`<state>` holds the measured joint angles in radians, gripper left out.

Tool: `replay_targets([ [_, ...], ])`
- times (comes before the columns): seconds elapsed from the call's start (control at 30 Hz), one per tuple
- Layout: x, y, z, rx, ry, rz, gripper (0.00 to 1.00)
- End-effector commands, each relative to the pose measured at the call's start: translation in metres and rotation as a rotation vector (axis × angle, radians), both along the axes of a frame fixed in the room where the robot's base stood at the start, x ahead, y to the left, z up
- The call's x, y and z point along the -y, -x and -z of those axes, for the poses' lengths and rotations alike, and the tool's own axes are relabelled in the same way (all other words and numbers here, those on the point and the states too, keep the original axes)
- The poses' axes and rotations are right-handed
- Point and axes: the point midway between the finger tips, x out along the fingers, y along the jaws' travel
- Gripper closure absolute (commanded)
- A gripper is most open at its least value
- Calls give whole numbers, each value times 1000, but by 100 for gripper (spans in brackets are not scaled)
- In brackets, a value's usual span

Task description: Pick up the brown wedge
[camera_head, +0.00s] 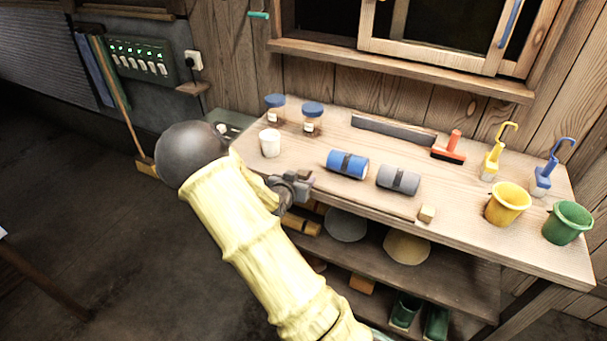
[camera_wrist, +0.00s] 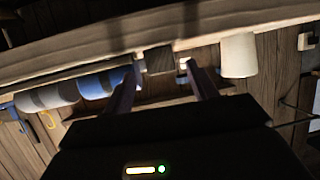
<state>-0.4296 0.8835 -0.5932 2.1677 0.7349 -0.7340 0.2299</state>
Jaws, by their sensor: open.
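The brown wedge (camera_wrist: 158,60) shows in the wrist view as a small dark brown block at the worktop's edge, between the two finger lines and just beyond the tips. I cannot tell whether the fingers touch it. In the head view I cannot make it out; my gripper seems to cover that spot. My gripper (camera_head: 298,186) is open at the front left edge of the workbench; its two fingers show in the wrist view (camera_wrist: 163,72). A pale small block (camera_head: 427,214) lies at the front edge farther right.
A white cup (camera_head: 270,143) stands left of my gripper, and a blue roll (camera_head: 347,164) and grey roll (camera_head: 398,180) lie right. Two blue-lidded jars (camera_head: 312,119) stand behind. Yellow (camera_head: 508,204) and green (camera_head: 567,223) pots stand at the right. A lower shelf (camera_head: 455,279) runs below.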

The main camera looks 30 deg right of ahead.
Motion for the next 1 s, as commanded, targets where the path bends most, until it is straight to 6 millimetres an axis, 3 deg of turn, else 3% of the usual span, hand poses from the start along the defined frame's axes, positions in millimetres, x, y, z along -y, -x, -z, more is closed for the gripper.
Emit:
replay_targets([
  [0.23,3,-3,0,-1,1,1,42],
  [0.6,34,-34,14,0,0,1,42],
  [1.0,34,-36,16,0,0,0,42],
])
